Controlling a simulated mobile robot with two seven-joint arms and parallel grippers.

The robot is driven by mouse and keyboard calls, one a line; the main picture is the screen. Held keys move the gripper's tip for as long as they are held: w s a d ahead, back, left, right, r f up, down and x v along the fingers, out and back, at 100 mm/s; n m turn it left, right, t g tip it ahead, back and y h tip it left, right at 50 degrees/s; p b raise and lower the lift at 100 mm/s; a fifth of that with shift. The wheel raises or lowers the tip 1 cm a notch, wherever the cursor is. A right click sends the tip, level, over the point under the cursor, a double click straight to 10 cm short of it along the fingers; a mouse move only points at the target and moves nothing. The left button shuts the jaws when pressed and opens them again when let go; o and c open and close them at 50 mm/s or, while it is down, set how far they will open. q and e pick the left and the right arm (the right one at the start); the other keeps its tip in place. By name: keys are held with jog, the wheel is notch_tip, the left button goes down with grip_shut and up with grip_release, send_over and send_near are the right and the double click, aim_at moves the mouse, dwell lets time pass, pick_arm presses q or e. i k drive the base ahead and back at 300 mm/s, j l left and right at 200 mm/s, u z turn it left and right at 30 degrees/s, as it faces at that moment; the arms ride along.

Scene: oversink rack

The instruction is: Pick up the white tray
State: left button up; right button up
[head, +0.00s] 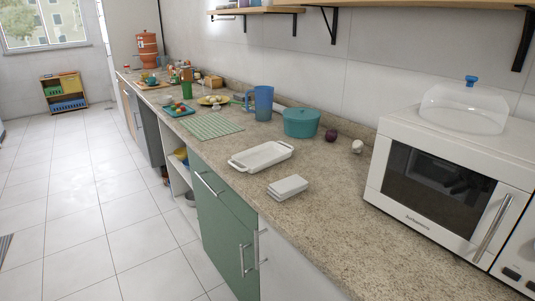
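A white rectangular tray (261,157) with raised rim and small end handles lies on the speckled stone counter, near its front edge. It looks empty. Neither of my grippers is in the head view. Nothing touches the tray.
A green striped mat (211,125) lies to the left, a microwave (448,182) stands right. The floor is clear.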

aim_at(253, 159)
jog(key=i+j+z, duration=0.45)
jog(key=j, duration=0.5)
jog(key=i+j+z, duration=0.4)
jog(key=j, duration=0.7)
jog(key=i+j+z, duration=0.15)
jog(key=j+z, duration=0.3)
jog(key=j, duration=0.7)
jog(key=j+z, duration=0.4)
jog(key=j, duration=0.8)
